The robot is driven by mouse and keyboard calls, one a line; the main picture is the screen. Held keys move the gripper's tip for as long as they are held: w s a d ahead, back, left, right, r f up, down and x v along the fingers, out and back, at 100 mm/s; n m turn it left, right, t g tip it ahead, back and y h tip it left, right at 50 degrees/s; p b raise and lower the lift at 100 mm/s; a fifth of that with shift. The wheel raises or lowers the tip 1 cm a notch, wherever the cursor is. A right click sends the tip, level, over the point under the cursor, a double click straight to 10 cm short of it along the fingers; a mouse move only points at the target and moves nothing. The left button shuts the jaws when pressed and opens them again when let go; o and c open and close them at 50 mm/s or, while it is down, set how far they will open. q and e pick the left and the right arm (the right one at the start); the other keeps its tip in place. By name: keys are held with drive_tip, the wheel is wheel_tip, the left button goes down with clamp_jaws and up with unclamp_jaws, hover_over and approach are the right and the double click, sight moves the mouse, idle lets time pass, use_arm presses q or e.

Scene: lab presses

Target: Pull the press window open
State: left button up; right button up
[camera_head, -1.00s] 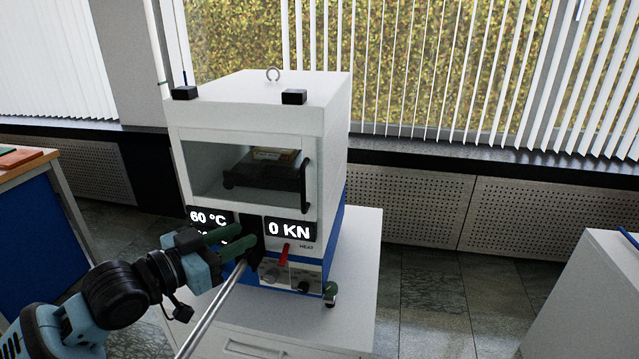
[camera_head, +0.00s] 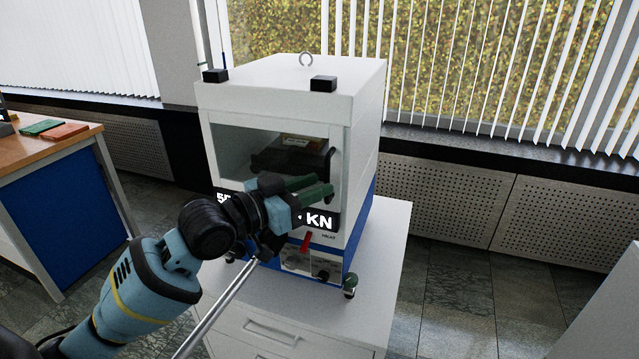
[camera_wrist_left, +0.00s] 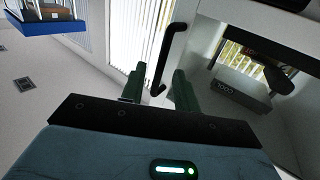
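The white and blue press (camera_head: 285,105) stands on a white cabinet. Its front window (camera_head: 232,145) looks shut, with a black vertical handle (camera_head: 332,160) at its right edge. The window pane (camera_wrist_left: 225,75) is right of the fingers there. My right gripper is not in view.
A metal rod (camera_head: 220,302) slants up to the press front below my left wrist. A wooden-topped bench (camera_head: 40,150) stands at left. A pale surface (camera_head: 605,310) is at lower right. Floor between is clear.

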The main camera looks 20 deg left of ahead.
use_arm(q)
drive_tip(key=shift+x, duration=1.05)
clamp_jaws()
